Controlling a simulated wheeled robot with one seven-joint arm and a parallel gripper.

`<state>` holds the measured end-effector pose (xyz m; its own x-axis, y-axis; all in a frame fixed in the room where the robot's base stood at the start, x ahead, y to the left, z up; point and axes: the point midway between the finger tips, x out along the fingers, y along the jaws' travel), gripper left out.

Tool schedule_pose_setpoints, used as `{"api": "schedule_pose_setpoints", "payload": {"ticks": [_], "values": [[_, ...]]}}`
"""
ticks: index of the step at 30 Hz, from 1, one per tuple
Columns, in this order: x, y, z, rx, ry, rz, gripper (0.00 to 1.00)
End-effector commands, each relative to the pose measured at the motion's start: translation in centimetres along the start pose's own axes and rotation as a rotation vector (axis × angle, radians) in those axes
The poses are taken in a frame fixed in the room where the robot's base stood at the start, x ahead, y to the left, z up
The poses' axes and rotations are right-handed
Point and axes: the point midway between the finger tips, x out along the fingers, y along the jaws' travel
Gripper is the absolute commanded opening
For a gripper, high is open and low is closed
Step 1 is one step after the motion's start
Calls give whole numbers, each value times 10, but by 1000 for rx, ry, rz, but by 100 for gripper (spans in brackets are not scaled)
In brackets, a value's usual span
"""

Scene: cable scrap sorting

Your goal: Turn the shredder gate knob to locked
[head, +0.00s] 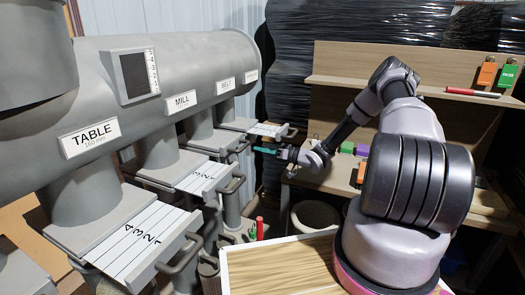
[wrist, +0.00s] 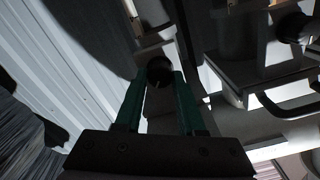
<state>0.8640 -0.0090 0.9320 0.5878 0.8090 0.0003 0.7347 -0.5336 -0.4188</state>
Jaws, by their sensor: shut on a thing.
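My gripper (head: 258,149), with green fingers, reaches left toward the far end of the row of gates in the head view. In the wrist view my gripper (wrist: 159,80) is shut on a small dark round knob (wrist: 159,71) between its fingertips. A short pale mark shows on the knob's face. The knob is too small and hidden to make out in the head view, and I cannot read which setting it points to. The farthest gate (head: 262,129), a pale slide plate with a handle, lies just above and left of my gripper in the head view.
A large grey duct (head: 190,70) carries labels TABLE (head: 90,138), MILL (head: 182,102) and BELT (head: 225,85). Gate handles (head: 180,252) jut toward the aisle. A wooden shelf (head: 350,65) with tags stands behind my arm. A wood-topped surface (head: 280,268) lies in front.

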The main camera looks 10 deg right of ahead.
Motion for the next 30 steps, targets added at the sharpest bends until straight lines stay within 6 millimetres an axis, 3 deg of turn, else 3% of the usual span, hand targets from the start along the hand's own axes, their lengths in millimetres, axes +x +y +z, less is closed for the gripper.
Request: {"api": "schedule_pose_setpoints", "payload": {"ticks": [18,30], "values": [[-1,1,1,574,0,2,0],[-1,1,1,823,0,2,0]]}}
